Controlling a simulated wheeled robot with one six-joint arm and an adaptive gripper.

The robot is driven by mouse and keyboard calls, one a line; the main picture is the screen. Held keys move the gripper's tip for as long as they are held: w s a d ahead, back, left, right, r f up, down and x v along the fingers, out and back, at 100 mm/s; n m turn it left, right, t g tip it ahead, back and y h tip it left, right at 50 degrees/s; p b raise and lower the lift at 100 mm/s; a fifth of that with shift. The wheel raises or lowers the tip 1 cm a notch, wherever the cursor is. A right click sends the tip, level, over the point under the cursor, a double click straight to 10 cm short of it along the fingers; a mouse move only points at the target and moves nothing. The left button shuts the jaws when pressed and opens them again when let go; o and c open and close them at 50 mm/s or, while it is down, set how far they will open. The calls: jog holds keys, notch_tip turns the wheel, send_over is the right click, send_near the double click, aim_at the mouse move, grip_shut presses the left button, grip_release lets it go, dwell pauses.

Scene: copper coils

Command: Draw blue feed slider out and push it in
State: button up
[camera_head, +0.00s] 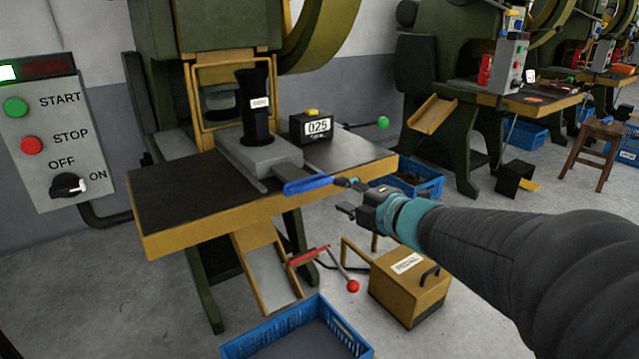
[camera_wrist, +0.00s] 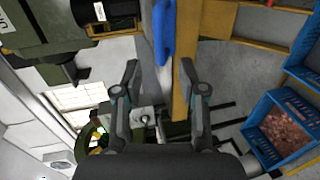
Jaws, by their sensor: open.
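The blue feed slider handle (camera_head: 308,185) is a bar at the front edge of the press table. It sits at the end of a dark slide that runs out of the grey block (camera_head: 262,155). In the wrist view the blue handle (camera_wrist: 164,35) is at the top, beyond my fingertips and between their lines. My gripper (camera_head: 347,196) is open and empty, just right of the handle in the head view. In the wrist view the two fingers of my gripper (camera_wrist: 159,67) stand well apart. I cannot tell whether a fingertip touches the handle.
The press table (camera_head: 180,235) has a yellow front edge. A counter box reading 025 (camera_head: 312,127) stands behind the slider. A control panel (camera_head: 45,140) is at left. Below are a blue crate (camera_head: 345,335), a yellow box (camera_head: 410,285) and a red-knobbed lever (camera_head: 352,286).

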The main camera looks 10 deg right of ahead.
jog(key=shift+v, duration=1.15)
